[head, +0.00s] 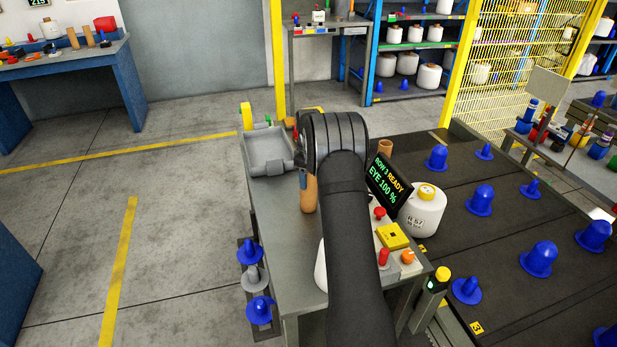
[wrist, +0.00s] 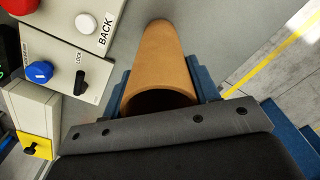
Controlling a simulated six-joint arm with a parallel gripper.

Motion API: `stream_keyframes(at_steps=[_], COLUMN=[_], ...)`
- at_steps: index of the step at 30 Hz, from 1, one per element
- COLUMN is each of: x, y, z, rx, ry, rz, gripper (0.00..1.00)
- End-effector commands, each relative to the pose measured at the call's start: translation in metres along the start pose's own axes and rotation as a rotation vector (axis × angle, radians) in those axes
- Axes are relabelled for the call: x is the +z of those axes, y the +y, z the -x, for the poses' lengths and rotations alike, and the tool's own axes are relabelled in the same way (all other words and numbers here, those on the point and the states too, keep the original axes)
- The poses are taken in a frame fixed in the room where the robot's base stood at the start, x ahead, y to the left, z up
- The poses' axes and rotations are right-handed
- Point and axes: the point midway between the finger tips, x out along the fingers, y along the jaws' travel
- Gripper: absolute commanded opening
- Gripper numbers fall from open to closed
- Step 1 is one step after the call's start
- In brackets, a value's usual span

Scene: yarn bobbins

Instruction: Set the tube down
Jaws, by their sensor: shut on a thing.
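The brown cardboard tube (head: 308,194) hangs upright below my gripper (head: 304,170), over the grey bench top (head: 276,200). In the wrist view the tube (wrist: 162,62) sits between the blue fingers of my gripper (wrist: 163,85), which are shut on it. Its open end faces the camera and its far end points toward the grey surface. I cannot tell whether its lower end touches the bench. My arm hides part of the bench.
A second brown tube (head: 386,146) stands behind the display (head: 388,190). A grey tray (head: 268,152) lies at the back left. A white yarn bobbin (head: 424,212) and a control box with buttons (head: 393,236) are to the right. Bare bench lies left of the tube.

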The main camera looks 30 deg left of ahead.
Motion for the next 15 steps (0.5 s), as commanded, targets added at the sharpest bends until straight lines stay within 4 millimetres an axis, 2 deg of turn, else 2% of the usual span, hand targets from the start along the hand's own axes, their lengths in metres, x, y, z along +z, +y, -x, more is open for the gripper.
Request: stream_keyframes(at_steps=[5,6,9,15], x=[0.0002,0.0002,0.0002,0.0002], y=[-0.0001,0.0,-0.0001,0.0], z=[-0.0031,-0.0033,-0.0031,-0.003], rx=[-0.001,-0.001,-0.001,-0.001], ry=[0.0,0.0,0.0,0.0], rz=[0.0,0.0,0.0,0.0], gripper=[0.21,0.59,0.77,0.77])
